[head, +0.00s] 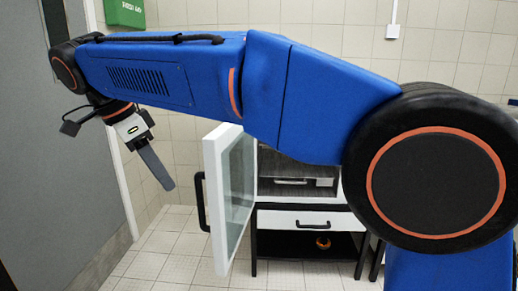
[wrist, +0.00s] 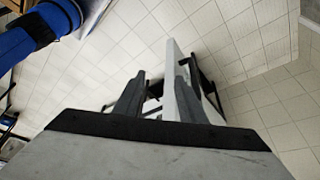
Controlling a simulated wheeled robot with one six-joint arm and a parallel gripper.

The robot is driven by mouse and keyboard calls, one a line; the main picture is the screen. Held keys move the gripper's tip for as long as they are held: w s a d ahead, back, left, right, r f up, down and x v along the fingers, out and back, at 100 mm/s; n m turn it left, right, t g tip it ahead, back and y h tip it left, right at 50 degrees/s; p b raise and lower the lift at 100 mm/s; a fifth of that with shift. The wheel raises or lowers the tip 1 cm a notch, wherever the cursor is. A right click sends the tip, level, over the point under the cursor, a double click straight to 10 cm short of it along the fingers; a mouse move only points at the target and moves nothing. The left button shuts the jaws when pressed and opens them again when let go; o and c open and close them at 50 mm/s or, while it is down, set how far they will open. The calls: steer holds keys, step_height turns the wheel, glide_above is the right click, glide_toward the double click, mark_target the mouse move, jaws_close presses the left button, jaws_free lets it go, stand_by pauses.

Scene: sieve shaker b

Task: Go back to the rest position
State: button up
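My gripper (head: 168,186) hangs from the far end of my blue arm, on the left of the head view, its fingers pointing down. In the wrist view my gripper (wrist: 160,82) shows two grey fingers with a gap between them; I see nothing held. A white-framed glass door (head: 228,190) stands swung open on the cabinet. Its black handle (head: 201,202) is to the right of my fingertips and appears apart from them. The wrist view shows the door edge-on (wrist: 181,85) beyond the fingers. My arm hides the cabinet's upper part.
A white drawer (head: 305,220) sits below the cabinet's opening. An orange item (head: 323,242) lies on the black lower shelf. A grey room door (head: 60,190) is at left, and a green first aid box (head: 125,12) hangs on the wall. The tiled floor (head: 165,255) left of the cabinet is clear.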

steer(key=w+d+f+n+y, duration=0.1)
steer(key=d+f+n, duration=0.1)
steer(key=d, duration=1.3)
steer(key=w+d+f+n+y, duration=0.1)
steer(key=d+f+n, duration=0.2)
steer(key=d, duration=1.2)
steer(key=s+d+f+n+t, duration=0.1)
steer(key=s+d+f+n, duration=0.1)
steer(key=s+d+f, duration=0.6)
steer(key=s+d+f+n+t+y, duration=0.1)
steer(key=s+d+f+n, duration=0.2)
steer(key=s+d+f, duration=0.5)
steer(key=d+f, duration=0.2)
steer(key=d, duration=0.2)
steer(key=shift+d+y, duration=0.3)
